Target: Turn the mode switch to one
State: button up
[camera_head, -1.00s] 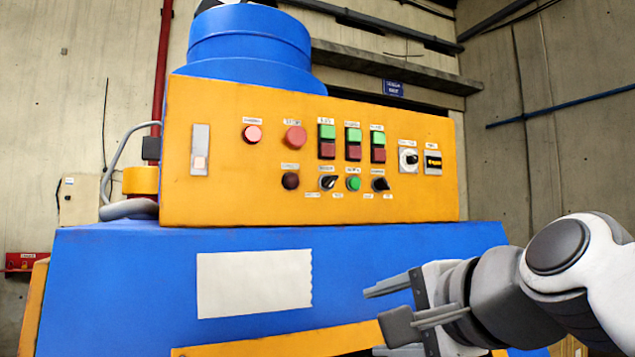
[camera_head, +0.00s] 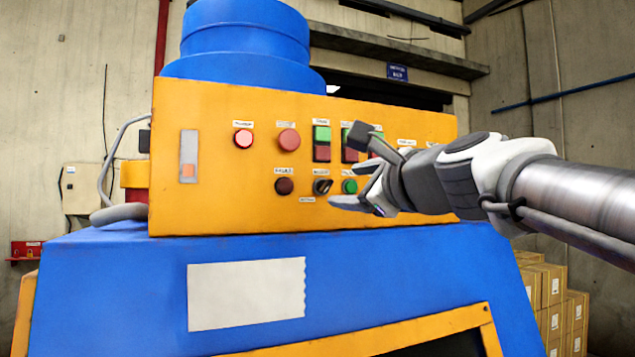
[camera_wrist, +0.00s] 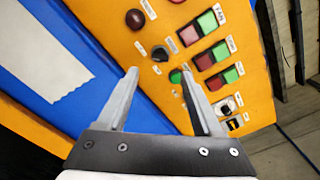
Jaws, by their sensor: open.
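The orange control panel (camera_head: 220,205) carries a black rotary switch (camera_head: 322,186) in its lower row, between a dark round button (camera_head: 284,186) and a green button (camera_head: 349,186). The labels are too small to read, so I cannot tell which switch is the mode switch. In the wrist view the same rotary switch (camera_wrist: 160,53) shows just beyond the fingertips. A second black rotary switch farther right is hidden behind my gripper. My gripper (camera_head: 350,167) is open and empty in front of the panel's lower row; its fingers (camera_wrist: 160,72) appear apart from the switch.
Red buttons (camera_head: 289,140) and green-red button pairs (camera_head: 321,143) fill the upper row. The blue machine body (camera_head: 100,290) juts out below the panel. Boxes (camera_head: 555,300) stand at the right.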

aim_at(329, 186)
jog(key=p+x, duration=0.1)
jog(key=x, duration=0.6)
jog(key=shift+w+a, duration=0.15)
jog(key=shift+w, duration=0.25)
grip_shut()
